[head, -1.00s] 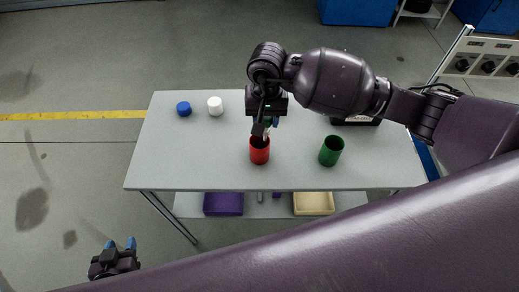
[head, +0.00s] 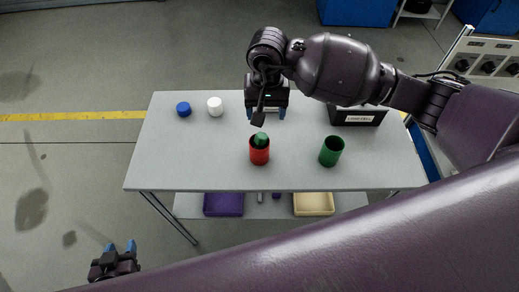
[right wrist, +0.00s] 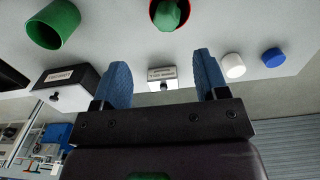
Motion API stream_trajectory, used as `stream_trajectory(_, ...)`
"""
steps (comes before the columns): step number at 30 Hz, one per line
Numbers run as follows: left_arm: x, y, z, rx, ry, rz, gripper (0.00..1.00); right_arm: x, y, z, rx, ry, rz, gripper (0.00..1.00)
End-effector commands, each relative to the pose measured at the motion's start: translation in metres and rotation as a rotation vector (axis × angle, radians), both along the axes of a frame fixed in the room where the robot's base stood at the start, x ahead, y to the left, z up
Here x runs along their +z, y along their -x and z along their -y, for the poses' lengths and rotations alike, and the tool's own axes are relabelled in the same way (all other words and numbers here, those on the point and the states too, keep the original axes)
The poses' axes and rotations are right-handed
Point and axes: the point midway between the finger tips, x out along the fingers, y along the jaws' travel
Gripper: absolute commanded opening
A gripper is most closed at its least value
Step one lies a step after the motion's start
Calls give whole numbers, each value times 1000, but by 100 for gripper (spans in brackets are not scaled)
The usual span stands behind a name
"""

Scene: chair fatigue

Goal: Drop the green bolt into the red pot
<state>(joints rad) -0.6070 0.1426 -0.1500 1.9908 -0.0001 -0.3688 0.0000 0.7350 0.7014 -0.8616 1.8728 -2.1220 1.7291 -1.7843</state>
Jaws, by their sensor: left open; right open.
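The green bolt (head: 261,138) stands in the red pot (head: 259,157), its head showing above the rim. The bolt (right wrist: 168,14) and the pot's red rim (right wrist: 184,8) also show at the top of the right wrist view, cut off by its edge. My right gripper (head: 266,114) is open and empty, behind the red pot and apart from it. Its two blue fingers show spread in the right wrist view (right wrist: 161,62). My left gripper (head: 120,246) is open and empty, low at the left, off the table.
A green pot (head: 331,152) stands to the right of the red pot on the grey table (head: 190,160). A black labelled box (head: 357,117) is at the back right. A white cylinder (head: 215,106) and a blue one (head: 184,109) are at the back left. The table's front left is clear.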

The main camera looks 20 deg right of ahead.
Motion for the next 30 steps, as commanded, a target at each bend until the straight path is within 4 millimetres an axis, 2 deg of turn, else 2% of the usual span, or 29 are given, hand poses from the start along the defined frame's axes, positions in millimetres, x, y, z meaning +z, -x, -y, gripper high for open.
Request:
stream_trajectory(6,-4,0,0,0,0,-2,43,41,-1,0,2,1,4,67)
stream_trajectory(12,-5,-2,1,-1,1,1,43,67,-1,0,1,1,2,67)
stream_trajectory(18,-5,-4,1,-3,0,5,43,77,0,0,0,0,0,67)
stream_trajectory(30,-5,-4,1,-3,0,6,43,77,0,0,0,0,-1,67)
